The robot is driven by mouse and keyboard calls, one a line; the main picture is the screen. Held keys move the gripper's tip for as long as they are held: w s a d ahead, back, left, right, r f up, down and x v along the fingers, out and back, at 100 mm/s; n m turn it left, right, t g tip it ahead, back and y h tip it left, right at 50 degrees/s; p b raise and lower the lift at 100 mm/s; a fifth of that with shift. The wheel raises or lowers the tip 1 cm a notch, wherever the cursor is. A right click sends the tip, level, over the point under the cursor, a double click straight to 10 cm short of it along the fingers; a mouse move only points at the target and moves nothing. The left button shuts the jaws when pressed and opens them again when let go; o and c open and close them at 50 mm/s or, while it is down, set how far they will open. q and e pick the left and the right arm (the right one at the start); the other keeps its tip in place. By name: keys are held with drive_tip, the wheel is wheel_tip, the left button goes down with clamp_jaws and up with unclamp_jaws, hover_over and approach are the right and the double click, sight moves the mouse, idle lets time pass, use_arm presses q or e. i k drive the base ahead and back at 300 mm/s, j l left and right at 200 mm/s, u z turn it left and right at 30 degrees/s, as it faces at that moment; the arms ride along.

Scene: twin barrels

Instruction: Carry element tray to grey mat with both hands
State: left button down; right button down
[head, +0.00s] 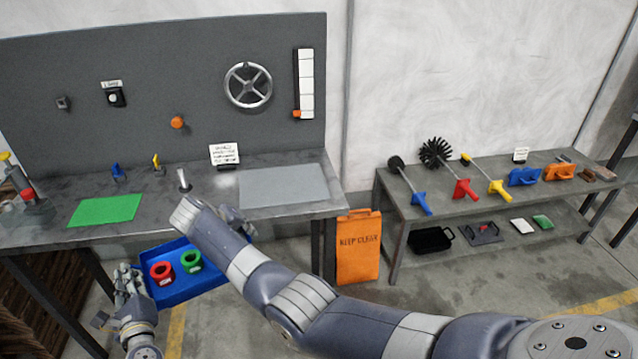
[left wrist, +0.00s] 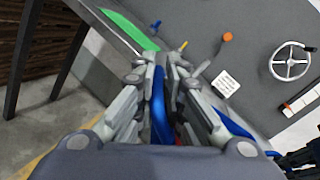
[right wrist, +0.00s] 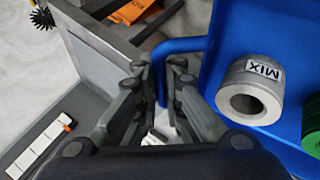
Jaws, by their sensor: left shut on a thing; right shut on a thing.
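The blue element tray (head: 188,288) hangs in front of the bench, below its top. A red ring-shaped element (head: 162,272) and a green one (head: 191,261) stand in it. A grey element marked MIX (right wrist: 250,90) shows in the right wrist view; my right arm hides it in the head view. My left gripper (head: 128,282) is shut on the tray's left handle (left wrist: 160,110). My right gripper (right wrist: 158,78) is shut on the other handle (right wrist: 180,46). The grey mat (head: 284,186) lies bare on the bench's right part.
A green mat (head: 105,210) lies on the bench's left part. A small grey post (head: 183,179) and a sign (head: 224,156) stand between the mats. A tool table (head: 470,190) stands further right.

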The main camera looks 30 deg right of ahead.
sight(282, 185)
drive_tip(key=z, duration=0.7)
drive_tip(key=i, duration=1)
